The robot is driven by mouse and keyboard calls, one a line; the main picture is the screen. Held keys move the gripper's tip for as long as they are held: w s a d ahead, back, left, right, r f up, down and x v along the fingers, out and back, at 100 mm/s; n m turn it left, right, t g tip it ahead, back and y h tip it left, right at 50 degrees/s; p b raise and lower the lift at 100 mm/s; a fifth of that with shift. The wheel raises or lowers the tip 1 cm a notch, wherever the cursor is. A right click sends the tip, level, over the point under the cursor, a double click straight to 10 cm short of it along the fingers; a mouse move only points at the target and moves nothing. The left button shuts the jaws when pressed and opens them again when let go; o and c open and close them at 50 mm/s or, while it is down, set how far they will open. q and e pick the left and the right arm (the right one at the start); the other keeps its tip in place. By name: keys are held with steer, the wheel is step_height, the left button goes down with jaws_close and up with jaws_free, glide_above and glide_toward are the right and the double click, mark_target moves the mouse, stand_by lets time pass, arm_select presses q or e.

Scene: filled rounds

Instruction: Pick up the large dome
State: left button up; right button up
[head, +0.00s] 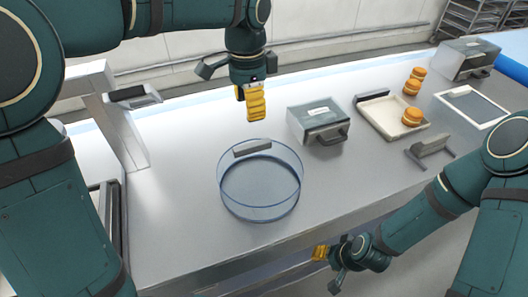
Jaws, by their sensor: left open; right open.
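The large dome (260,188) is a clear round cover with blue-tinted edges and a grey bar handle (252,148) on top. It sits on the grey counter (178,190) in the middle of the head view, and nothing shows under it. My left gripper (252,108), with yellow fingers, points down above and behind the handle, apart from it. It is open and empty. My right gripper (320,253) is low at the counter's front edge, to the right of and in front of the dome. It is open and empty.
A grey box with a handle (318,122) stands right of the dome.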

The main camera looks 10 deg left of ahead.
arm_select(q)
steer(key=b, duration=0.2)
glide_above(252, 144)
steer(key=s, duration=0.1)
step_height(252, 144, down, 8)
steer(key=shift+r, duration=0.1)
steer(key=f, duration=0.3)
steer(key=w+f, duration=0.1)
steer(key=f, duration=0.1)
steer(key=shift+f, duration=0.4)
arm_select(e)
steer(key=shift+s+a+f, duration=0.1)
steer(key=shift+s+f, duration=0.2)
steer(key=shift+f, duration=0.3)
steer(key=shift+s+f, duration=0.25)
steer(key=shift+f, duration=0.3)
arm_select(q)
steer(key=shift+f, duration=0.1)
steer(key=shift+s, duration=0.1)
jaws_close()
